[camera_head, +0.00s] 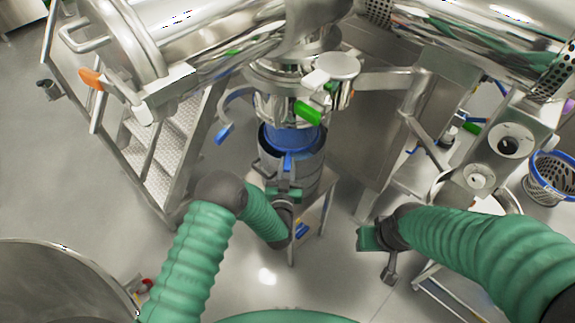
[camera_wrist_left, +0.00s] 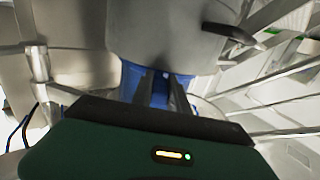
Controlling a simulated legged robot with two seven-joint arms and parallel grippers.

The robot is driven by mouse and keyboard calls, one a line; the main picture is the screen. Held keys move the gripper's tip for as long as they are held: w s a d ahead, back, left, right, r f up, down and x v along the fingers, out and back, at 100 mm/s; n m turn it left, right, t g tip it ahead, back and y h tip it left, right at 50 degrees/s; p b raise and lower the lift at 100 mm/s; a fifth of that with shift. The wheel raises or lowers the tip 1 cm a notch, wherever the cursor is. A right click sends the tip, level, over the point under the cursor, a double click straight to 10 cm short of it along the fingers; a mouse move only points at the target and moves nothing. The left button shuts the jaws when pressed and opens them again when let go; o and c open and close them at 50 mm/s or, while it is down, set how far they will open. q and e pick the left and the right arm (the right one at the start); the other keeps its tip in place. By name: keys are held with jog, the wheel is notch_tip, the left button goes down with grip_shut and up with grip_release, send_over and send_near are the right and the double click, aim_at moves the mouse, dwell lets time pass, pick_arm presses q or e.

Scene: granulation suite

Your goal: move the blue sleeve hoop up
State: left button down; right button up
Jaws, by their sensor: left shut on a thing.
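The blue sleeve hoop (camera_head: 291,138) sits between the steel outlet above and the rim of a steel drum below, with a blue tab on its near side. My left gripper (camera_head: 288,166) reaches up from below at the drum's near side and is shut on the hoop's tab. In the left wrist view, the two dark fingers (camera_wrist_left: 158,86) close on blue material, and the blue hoop (camera_wrist_left: 130,78) shows beside them under a steel body. The far side of the hoop is hidden. My right gripper (camera_head: 368,238) is away to the right; its fingers are not clear.
A green-handled clamp (camera_head: 308,113) is just above the hoop. Steel steps (camera_head: 150,160) are at left, a steel frame (camera_head: 408,110) at right. A blue-rimmed basket (camera_head: 552,178) is far right. Open floor lies at left.

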dwell(0.8)
pick_arm(q)
notch_tip(320, 180, up, 11)
jog(key=p, duration=0.5)
jog(key=shift+f, duration=0.2)
jog(key=shift+w, duration=0.1)
jog(key=c, duration=1.4)
grip_release()
jog(key=shift+o, duration=0.6)
jog(key=shift+f, duration=0.1)
